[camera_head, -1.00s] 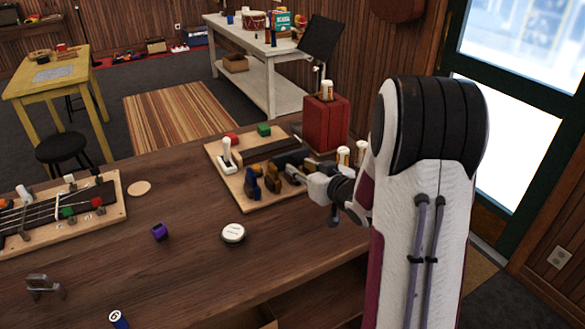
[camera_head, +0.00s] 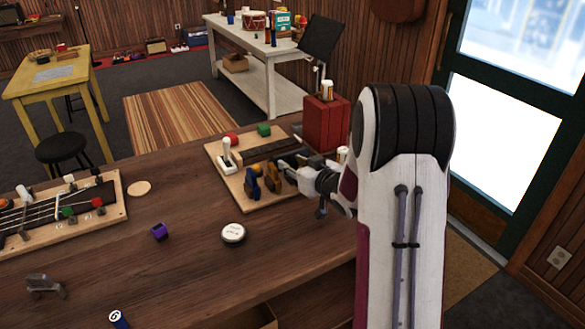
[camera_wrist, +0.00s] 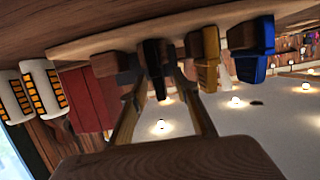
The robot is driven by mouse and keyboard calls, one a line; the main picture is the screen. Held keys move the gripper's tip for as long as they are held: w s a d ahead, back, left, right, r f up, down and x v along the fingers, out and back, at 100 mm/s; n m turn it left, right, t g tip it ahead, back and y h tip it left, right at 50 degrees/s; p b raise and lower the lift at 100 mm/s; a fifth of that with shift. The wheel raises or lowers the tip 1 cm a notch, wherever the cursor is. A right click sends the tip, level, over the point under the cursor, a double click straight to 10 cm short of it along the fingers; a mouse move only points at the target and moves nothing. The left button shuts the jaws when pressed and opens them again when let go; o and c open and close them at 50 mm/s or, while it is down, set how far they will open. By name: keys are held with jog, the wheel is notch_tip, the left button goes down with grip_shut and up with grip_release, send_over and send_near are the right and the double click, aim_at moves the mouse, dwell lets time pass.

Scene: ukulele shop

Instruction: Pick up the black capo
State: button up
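The black capo (camera_wrist: 155,66) stands on the wooden board, between my gripper's two fingertips in the wrist view. My gripper (camera_wrist: 157,84) is open around it, with a finger on each side; I cannot tell whether either touches it. In the head view, my gripper (camera_head: 290,166) reaches low over the board from the right and largely hides the black capo. A gold capo (camera_head: 273,181) stands just left of the gripper, and it also shows in the wrist view (camera_wrist: 207,62). A blue capo (camera_head: 252,184) stands further left.
The board (camera_head: 226,185) also carries a white lever piece (camera_head: 227,158), a red piece (camera_head: 231,139) and a green block (camera_head: 264,129). A red box (camera_head: 322,122) stands behind the gripper. A round white tin (camera_head: 233,233) and purple piece (camera_head: 160,231) sit in front.

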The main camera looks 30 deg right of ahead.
aim_at(293, 158)
jog(key=shift+w, duration=0.15)
jog(key=shift+c, duration=0.4)
grip_shut()
jog(key=shift+r, duration=5)
